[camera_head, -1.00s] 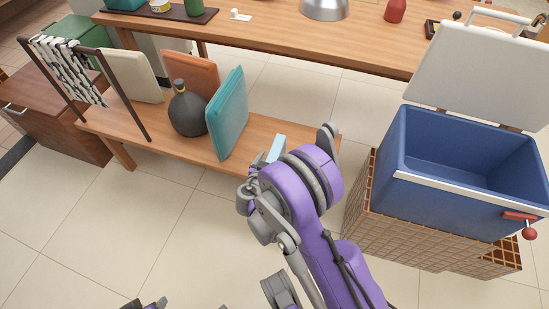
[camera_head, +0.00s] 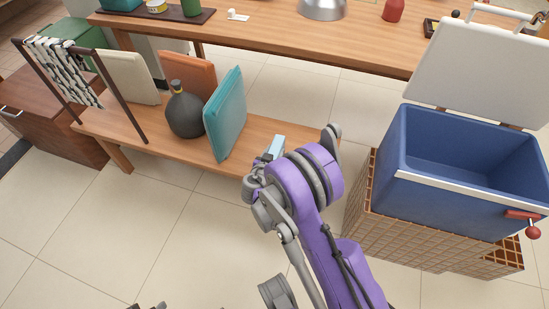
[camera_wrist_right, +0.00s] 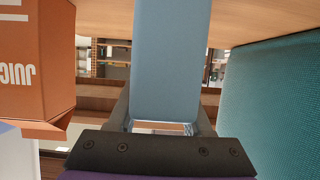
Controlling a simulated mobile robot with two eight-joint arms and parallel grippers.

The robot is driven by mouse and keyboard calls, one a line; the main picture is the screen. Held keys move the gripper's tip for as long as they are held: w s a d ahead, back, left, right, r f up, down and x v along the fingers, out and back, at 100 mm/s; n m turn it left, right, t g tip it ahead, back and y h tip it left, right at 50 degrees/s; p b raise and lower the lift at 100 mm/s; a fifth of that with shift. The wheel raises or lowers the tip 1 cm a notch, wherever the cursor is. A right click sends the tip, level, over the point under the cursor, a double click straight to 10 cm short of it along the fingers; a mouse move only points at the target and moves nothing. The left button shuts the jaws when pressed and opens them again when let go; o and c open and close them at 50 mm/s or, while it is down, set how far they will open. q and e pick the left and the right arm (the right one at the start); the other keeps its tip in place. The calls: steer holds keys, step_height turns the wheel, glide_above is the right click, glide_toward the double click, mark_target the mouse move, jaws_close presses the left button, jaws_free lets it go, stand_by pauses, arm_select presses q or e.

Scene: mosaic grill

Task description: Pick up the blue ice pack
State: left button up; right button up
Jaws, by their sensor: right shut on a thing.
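The light blue ice pack (camera_head: 276,146) shows in the head view just past my right wrist, above the low wooden bench (camera_head: 180,152). In the right wrist view the ice pack (camera_wrist_right: 171,60) stands between the fingers of my right gripper (camera_wrist_right: 165,115), which is shut on it. In the head view my own purple arm hides the right fingers and the lower part of the pack. I cannot tell whether the pack still touches the bench. Only a dark sliver, likely my left gripper (camera_head: 150,306), shows at the bottom edge.
A teal board (camera_head: 226,115) and a dark round bottle (camera_head: 185,112) stand on the bench left of the pack. An orange juice carton (camera_wrist_right: 35,65) is close by in the right wrist view. An open blue cooler (camera_head: 440,205) stands at right.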

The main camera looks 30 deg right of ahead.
jaws_close()
stand_by(0.9)
